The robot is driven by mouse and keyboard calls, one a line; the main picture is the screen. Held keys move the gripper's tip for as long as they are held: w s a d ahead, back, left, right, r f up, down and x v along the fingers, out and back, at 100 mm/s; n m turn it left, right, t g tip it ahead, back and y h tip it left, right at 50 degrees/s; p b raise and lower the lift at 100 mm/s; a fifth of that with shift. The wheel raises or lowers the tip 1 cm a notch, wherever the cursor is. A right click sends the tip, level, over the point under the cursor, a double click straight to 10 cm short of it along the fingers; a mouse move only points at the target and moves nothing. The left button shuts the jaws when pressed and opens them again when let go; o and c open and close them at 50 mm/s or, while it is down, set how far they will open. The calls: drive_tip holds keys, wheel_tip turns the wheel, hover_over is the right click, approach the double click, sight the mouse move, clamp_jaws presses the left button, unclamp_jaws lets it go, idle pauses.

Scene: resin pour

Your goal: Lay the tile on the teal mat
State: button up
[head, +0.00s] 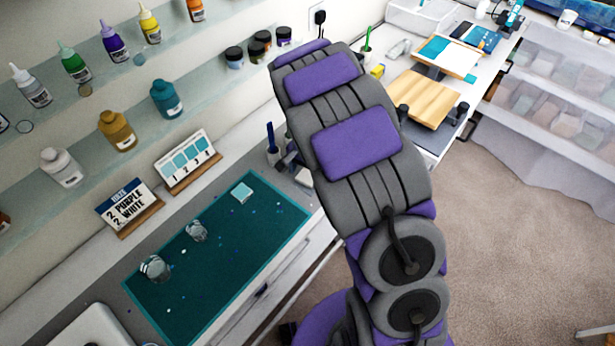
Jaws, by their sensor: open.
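The teal mat (225,262) lies on the grey bench at the lower left, with a lighter teal border. A small pale-blue square that looks like the tile (242,192) is on the mat near its far end, apart from the clear cups. My grey and purple arm crosses the middle of the view, to the right of the mat. My gripper cannot be made out; the arm appears to hide it.
Two clear cups (155,268) (196,231) stand on the mat among small specks. A "2 purple 2 white" sign (128,205) and a numbered card (188,160) stand behind it. Bottles line the wall shelves (120,130). A white object (96,328) sits at the near left. Open carpet (520,240) is at right.

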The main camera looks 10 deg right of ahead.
drive_tip(key=shift+a, duration=0.2)
drive_tip(key=shift+c, duration=1.2)
drive_tip(key=shift+d, duration=0.7)
drive_tip(key=c, duration=0.4)
drive_tip(key=shift+d, duration=0.1)
drive_tip(key=c, duration=0.3)
drive_tip(key=shift+a, duration=0.35)
drive_tip(key=c, duration=0.3)
drive_tip(key=shift+a, duration=0.3)
drive_tip(key=shift+r, duration=0.15)
